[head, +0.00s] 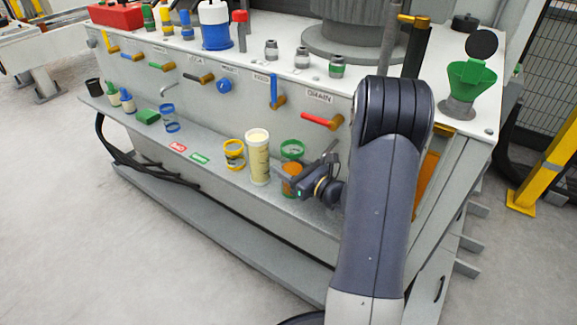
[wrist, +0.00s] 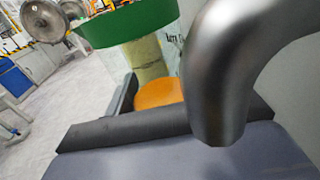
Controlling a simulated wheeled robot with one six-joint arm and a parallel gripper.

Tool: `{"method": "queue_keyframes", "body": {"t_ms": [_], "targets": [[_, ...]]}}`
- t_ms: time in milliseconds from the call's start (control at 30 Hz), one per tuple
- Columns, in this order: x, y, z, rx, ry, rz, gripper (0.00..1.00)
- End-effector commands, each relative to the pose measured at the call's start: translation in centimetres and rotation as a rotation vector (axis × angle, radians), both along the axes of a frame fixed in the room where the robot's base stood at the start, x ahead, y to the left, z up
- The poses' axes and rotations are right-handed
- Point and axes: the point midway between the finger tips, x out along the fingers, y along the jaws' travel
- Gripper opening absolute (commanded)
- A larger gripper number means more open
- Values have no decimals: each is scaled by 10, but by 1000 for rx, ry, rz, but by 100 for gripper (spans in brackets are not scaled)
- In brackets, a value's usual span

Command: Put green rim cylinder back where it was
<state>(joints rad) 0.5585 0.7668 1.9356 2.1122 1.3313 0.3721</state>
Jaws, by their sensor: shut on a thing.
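The green rim cylinder (head: 292,150) is a clear cup with a green rim and an orange lower part. It stands upright at the shelf's right part, under the red-handled tap. I cannot tell whether its base touches the shelf. My gripper (head: 300,183) is shut on it from the right, low on its body. In the wrist view the green rim (wrist: 125,25) is large at the top, and the orange part (wrist: 158,93) shows between the dark fingers. The cylinder's lower side is partly hidden by my gripper.
A cream tall container (head: 258,160) stands close left of the cylinder, then a yellow rim cylinder (head: 234,156). A blue rim cylinder (head: 170,118) stands farther left, past red (head: 178,147) and green labels (head: 199,159). A metal spout (wrist: 222,80) hangs close in the wrist view.

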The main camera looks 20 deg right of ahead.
Motion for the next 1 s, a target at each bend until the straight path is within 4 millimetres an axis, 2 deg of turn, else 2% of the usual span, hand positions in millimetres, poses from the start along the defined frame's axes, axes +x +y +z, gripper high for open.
{"method": "queue_keyframes", "body": {"t_ms": [67,100,333,700,1000], "targets": [[0,0,-4,0,-1,0,19],[0,0,-3,0,0,0,55],[0,0,-3,0,0,0,74],[-1,-1,3,0,0,-1,75],[-52,-25,3,3,3,-7,75]]}}
